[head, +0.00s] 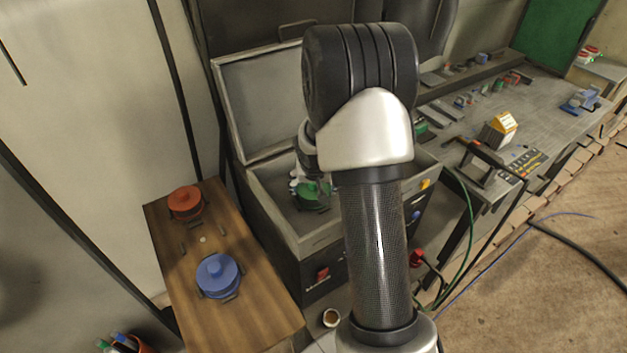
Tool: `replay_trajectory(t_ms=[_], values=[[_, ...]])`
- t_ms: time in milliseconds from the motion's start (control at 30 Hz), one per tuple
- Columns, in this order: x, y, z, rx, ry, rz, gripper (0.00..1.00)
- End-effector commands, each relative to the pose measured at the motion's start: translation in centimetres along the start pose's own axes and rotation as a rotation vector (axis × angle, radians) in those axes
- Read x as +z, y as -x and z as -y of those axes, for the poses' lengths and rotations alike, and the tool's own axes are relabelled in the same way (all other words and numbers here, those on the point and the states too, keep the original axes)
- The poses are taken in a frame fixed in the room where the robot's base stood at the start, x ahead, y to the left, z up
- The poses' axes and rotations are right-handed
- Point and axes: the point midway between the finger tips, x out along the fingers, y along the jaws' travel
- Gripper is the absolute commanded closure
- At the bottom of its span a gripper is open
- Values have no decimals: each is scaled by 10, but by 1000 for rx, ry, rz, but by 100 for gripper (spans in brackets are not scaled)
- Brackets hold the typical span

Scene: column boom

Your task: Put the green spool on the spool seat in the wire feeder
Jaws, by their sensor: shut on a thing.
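The wire feeder (320,239) is an open grey box on a dark cabinet, with its lid raised at the back left. The green spool (314,194) is inside the feeder's opening, seen partly behind my gripper. My gripper (312,184) points down into the box and is shut on the green spool's top. My arm covers the right part of the box. The spool seat cannot be made out under the spool, so I cannot tell whether the spool rests on it or hangs just above.
A wooden table at the left (250,318) holds a red spool (186,202) and a blue spool (218,274). A workbench (545,118) with tools and a small yellow-roofed box (502,128) stands at the right. Cables lie on the right floor.

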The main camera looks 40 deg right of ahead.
Motion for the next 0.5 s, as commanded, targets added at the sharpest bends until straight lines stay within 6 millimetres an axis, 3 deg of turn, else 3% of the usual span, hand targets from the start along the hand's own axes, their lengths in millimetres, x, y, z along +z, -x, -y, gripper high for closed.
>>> replay_trajectory(t_ms=[400,433,500], values=[[-2,-2,1,-2,0,-8,79],[0,-3,0,-1,0,-2,16],[0,-2,0,-1,0,-2,12]])
